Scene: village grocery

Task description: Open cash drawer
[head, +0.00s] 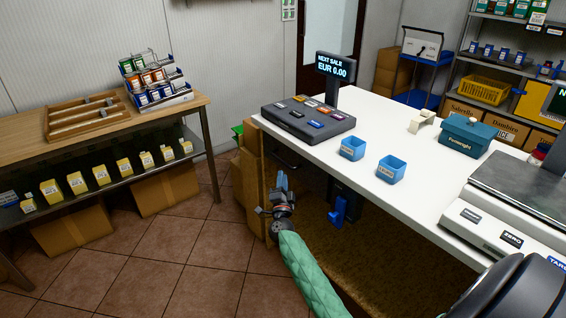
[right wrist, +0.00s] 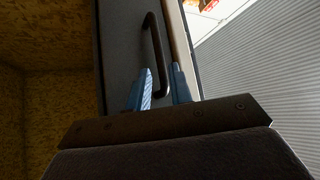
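The cash drawer (head: 282,153) is a dark front under the white counter's near-left end, below the till (head: 308,118); it looks shut. In the right wrist view its dark front (right wrist: 122,45) carries a black bow handle (right wrist: 151,38). My right gripper (head: 281,181) is at the counter's end, just below the drawer in the head view. In the right wrist view its two blue fingertips (right wrist: 160,80) are apart, with the lower end of the handle showing between them. I cannot tell whether they touch it. My left gripper is not in view.
Two blue cups (head: 352,149) and a scale (head: 520,200) stand on the counter (head: 400,172). A blue object (head: 338,212) hangs under the counter. Tiled floor (head: 190,255) to the left is clear.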

